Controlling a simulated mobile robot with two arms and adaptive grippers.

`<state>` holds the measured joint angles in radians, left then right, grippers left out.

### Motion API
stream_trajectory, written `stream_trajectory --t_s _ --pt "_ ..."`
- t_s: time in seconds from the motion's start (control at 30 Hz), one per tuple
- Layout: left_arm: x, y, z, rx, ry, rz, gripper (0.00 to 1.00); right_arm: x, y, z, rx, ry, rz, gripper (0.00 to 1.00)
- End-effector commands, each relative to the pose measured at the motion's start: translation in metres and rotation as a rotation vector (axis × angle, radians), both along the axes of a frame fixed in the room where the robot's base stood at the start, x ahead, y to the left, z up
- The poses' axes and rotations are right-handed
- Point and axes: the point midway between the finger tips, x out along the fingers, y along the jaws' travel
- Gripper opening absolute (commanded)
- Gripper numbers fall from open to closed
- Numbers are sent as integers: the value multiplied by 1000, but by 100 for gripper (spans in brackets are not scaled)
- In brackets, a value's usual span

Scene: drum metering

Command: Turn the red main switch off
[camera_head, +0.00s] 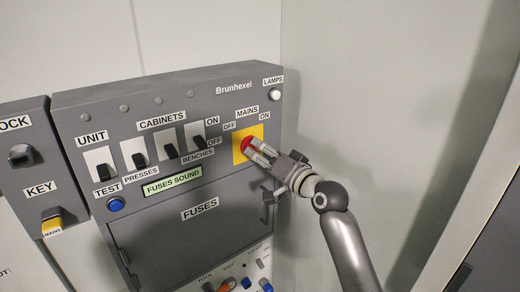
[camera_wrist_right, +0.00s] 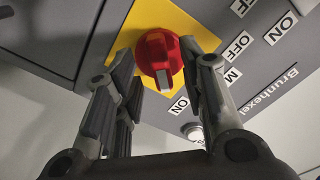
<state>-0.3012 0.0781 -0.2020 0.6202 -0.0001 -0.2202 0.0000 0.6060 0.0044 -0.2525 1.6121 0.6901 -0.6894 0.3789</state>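The red main switch (camera_head: 246,143) is a round knob on a yellow plate (camera_head: 240,157) under the MAINS label, between OFF on the left and ON on the right. In the right wrist view the red knob (camera_wrist_right: 158,50) has a grey mark on its grip pointing down, roughly toward the ON label (camera_wrist_right: 180,105). My right gripper (camera_head: 258,152) is at the knob and partly covers it. In the wrist view its fingers (camera_wrist_right: 158,62) are spread on either side of the knob, with a gap at the left finger; contact at the right finger is unclear. My left gripper is out of view.
Left of the switch are several black toggle switches (camera_head: 171,151) and a FUSES SOUND display (camera_head: 173,181). A white lamp (camera_head: 275,95) sits above right. A fuse door (camera_head: 180,240) is below. A plain wall stands right of the panel.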

Motion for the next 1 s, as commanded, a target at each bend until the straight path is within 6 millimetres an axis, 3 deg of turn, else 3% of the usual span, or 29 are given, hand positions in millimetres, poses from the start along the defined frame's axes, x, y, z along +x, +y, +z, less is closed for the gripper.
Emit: stream_trajectory --t_s 0.43,0.73,1.0 --pt "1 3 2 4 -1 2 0 6 5 -1 0 0 0 38" --pt "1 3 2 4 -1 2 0 6 5 -1 0 0 0 0" --pt "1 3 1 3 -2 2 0 6 4 -1 -14 -8 0 0"
